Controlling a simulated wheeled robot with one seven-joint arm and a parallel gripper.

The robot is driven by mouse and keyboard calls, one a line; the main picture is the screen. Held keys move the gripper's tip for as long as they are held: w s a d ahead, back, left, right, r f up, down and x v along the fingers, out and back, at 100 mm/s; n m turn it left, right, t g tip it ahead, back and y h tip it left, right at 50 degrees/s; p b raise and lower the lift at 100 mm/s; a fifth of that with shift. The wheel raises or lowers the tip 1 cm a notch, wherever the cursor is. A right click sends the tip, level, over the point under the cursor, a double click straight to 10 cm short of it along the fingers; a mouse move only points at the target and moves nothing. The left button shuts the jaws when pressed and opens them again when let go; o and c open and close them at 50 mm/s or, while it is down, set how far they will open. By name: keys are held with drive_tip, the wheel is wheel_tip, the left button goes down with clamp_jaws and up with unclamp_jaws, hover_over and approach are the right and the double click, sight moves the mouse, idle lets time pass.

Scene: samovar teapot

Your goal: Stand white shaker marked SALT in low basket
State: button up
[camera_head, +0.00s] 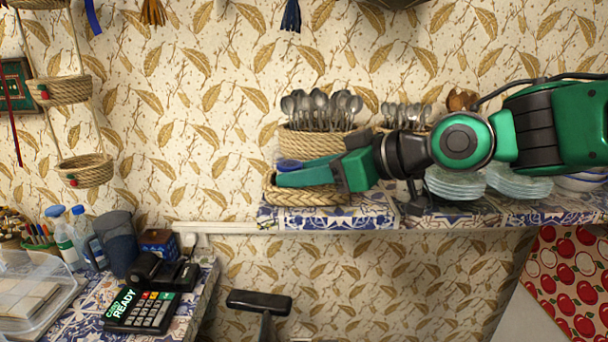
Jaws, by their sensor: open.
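The low basket (308,198) is braided and straw-coloured and stands near the left end of the tiled shelf. My gripper (284,172) reaches in from the right, with its green fingers over the basket and pointing left. The jaws are open. A small round blue top (289,164) shows at the fingertips, over the left part of the basket. The fingers and the basket rim hide what is below it, and I cannot tell whether it belongs to the shaker. No white body and no SALT lettering is visible in the head view.
A taller woven basket of spoons (318,142) stands right behind. More cutlery (405,115) and stacked glass plates (458,186) stand to the right, near my arm. The tiled shelf (375,215) has a small bare patch. A card terminal (142,310) sits on the lower left counter.

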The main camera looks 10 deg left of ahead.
drive_tip(key=v, duration=1.1)
drive_tip(key=shift+s, duration=0.1)
